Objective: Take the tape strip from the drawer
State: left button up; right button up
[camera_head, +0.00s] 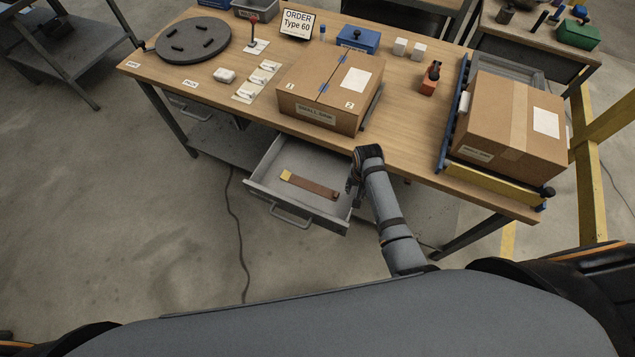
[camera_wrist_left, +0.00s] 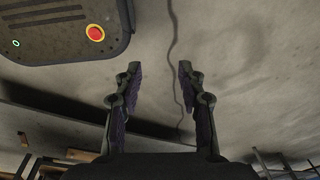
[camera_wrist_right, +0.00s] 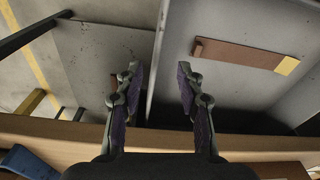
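The tape strip (camera_head: 309,185) is a flat brown strip with a yellow end, lying on the floor of the open drawer (camera_head: 268,195). The drawer is pulled out from under the table's front edge. In the right wrist view the strip (camera_wrist_right: 237,54) lies right of the fingers, its yellow end farthest right. My right gripper (camera_head: 353,186) is at the drawer's right side; in its wrist view it (camera_wrist_right: 157,75) is open and empty, with the drawer's side wall (camera_wrist_right: 166,60) between the fingertips. My left gripper (camera_wrist_left: 160,75) is open and empty over the floor, out of the head view.
The wooden table (camera_head: 400,125) carries a cardboard box (camera_head: 325,100) above the drawer and a larger box (camera_head: 490,110) at the right. A dark round plate (camera_head: 193,40) lies at the back left.

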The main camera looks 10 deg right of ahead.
jog(key=w+a+m+g, duration=0.1)
jog(key=w+a, duration=0.4)
jog(key=b, duration=0.6)
send_over(336, 194)
jog(key=shift+m, duration=0.3)
notch_tip(336, 194, down, 5)
jog(key=shift+w+r, duration=0.1)
jog(key=shift+w, duration=0.05)
pick_arm(q)
jog(key=f, duration=0.3)
jog(key=a+f, duration=0.1)
jog(key=f, duration=0.1)
jog(key=shift+s+f, duration=0.25)
jog(key=shift+s, duration=0.1)
pick_arm(e)
jog(key=shift+r, duration=0.1)
jog(key=f+b, duration=0.5)
jog(key=b, duration=0.1)
jog(key=shift+s+f, duration=0.2)
jog(key=shift+r, duration=0.2)
pick_arm(q)
notch_tip(336, 194, down, 6)
pick_arm(e)
grip_shut()
